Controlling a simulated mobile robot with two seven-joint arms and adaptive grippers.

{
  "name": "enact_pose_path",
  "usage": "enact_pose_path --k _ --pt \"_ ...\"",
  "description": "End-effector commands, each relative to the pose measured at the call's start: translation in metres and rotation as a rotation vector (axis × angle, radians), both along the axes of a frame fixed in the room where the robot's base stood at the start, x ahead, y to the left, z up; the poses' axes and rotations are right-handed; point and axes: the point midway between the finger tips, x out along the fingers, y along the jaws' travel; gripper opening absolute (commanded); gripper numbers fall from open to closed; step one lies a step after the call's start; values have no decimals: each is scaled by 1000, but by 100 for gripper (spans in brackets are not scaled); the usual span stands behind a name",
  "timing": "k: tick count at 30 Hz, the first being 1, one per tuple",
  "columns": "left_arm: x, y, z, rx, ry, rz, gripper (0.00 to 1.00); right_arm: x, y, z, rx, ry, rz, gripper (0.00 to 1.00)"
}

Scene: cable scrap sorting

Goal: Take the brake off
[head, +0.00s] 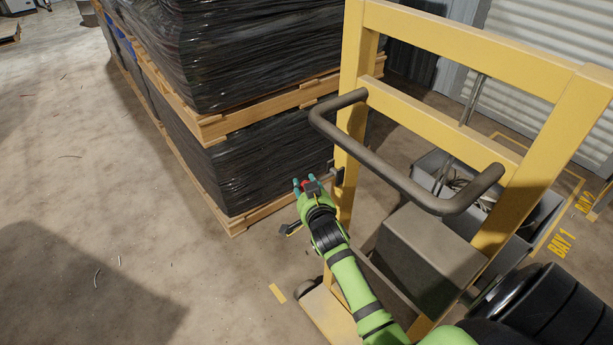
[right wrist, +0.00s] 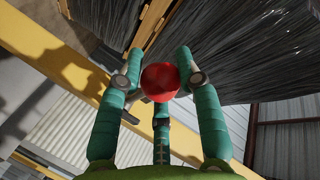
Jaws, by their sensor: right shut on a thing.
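A yellow-framed cart (head: 351,75) with a dark bent push handle (head: 395,170) stands at the right of the head view. A red round knob (head: 307,184) is beside its left upright, near a short dark bracket (head: 337,176). The knob looks like the brake lever's end. My right gripper (head: 309,183) is shut on this knob. In the right wrist view the red knob (right wrist: 160,82) sits between the teal fingers of my gripper (right wrist: 160,85). Most of the lever behind the knob is hidden. My left gripper is not in view.
Black-wrapped loads on wooden pallets (head: 222,128) are stacked close to the left of my gripper. A grey box (head: 430,249) sits low behind the cart's frame. Grey bins (head: 432,160) stand near the BAY 1 marking (head: 562,244). The concrete floor at left (head: 90,170) is mostly clear.

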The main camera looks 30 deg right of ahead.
Motion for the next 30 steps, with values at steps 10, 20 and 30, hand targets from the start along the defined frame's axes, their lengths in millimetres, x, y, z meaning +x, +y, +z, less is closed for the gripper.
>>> enact_pose_path --k 10,20,30 --pt "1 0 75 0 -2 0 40 0 -7 35 280 25 -2 0" --pt "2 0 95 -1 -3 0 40 1 -13 44 328 24 -2 0" --pt "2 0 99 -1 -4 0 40 2 -17 49 319 15 -1 0"
